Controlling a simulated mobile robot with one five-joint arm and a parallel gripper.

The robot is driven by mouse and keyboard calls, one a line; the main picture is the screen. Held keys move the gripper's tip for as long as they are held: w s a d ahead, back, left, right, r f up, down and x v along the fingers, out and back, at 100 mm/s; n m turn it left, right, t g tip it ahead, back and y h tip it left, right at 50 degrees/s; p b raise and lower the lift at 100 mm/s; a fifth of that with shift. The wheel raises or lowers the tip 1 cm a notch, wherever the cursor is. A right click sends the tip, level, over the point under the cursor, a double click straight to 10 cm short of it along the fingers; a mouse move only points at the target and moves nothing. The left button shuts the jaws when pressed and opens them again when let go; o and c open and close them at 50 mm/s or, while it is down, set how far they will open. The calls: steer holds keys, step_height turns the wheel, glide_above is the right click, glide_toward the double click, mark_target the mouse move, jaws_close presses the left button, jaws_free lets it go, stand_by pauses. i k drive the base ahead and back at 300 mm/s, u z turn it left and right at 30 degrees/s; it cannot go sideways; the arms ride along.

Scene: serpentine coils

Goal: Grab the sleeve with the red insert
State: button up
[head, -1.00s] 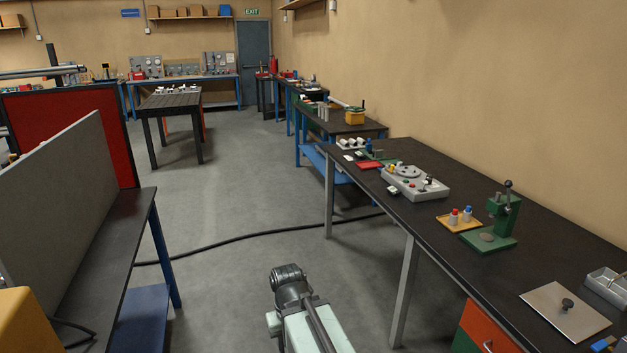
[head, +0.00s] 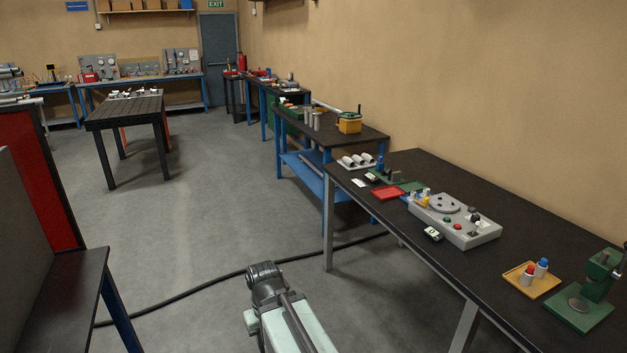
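A sleeve with a red insert (head: 527,277) stands upright on a small yellow tray (head: 521,286) on the right-hand bench. A sleeve with a blue insert (head: 541,268) stands beside it on the same tray. Both are small pale cylinders with coloured tops. Part of my own arm shows at the bottom middle, over the floor and left of the bench, well apart from the tray. The fingers of my gripper cannot be seen.
A green press (head: 592,295) stands right of the tray. A grey box with a round dial (head: 455,222) lies farther back on the dark bench (head: 400,255). A black cable (head: 205,288) crosses the floor. The aisle ahead is otherwise clear, with a bench at left.

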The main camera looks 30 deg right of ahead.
mark_target(526, 280)
steer(key=i, duration=2.8)
steer(key=z, duration=2.9)
